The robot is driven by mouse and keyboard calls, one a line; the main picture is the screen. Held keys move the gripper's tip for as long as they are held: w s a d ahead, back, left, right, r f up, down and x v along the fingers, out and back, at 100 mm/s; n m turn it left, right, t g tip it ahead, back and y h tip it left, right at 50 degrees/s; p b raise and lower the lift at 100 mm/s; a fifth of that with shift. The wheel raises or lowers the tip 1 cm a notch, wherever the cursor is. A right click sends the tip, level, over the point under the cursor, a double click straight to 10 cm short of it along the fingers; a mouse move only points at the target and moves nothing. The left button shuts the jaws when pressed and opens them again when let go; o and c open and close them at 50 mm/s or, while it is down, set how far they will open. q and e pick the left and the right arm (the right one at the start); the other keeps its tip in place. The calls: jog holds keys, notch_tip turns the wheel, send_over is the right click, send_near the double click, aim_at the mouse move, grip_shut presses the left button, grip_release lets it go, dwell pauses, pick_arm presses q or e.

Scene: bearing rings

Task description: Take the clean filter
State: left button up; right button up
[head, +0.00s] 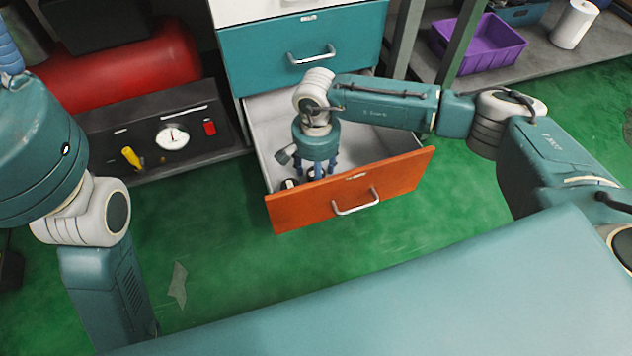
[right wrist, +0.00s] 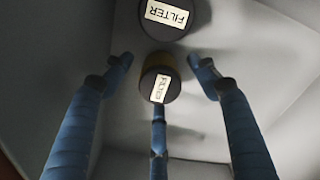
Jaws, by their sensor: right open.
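The orange-fronted drawer (head: 408,172) is pulled open. My right gripper (head: 316,170) points down inside it. In the right wrist view, two dark round filters with white FILTER labels are in the drawer. The nearer filter (right wrist: 162,76) has a yellowish-brown side and lies between the spread fingers of my right gripper (right wrist: 159,70), which is open; I cannot tell if any finger touches it. The other filter (right wrist: 175,30) looks all dark and lies beyond the fingertips at the top edge. My left arm shows at the left of the head view, but its gripper does not.
A closed teal drawer (head: 268,62) is above the open one. A dark panel with a gauge (head: 172,138) and a red tank (head: 135,68) stand at left. A purple crate (head: 478,55) and a white roll (head: 574,22) are at back right. The green floor (head: 215,250) in front is mostly clear.

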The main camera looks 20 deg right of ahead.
jog(key=c, duration=1.3)
jog(key=shift+r, duration=0.15)
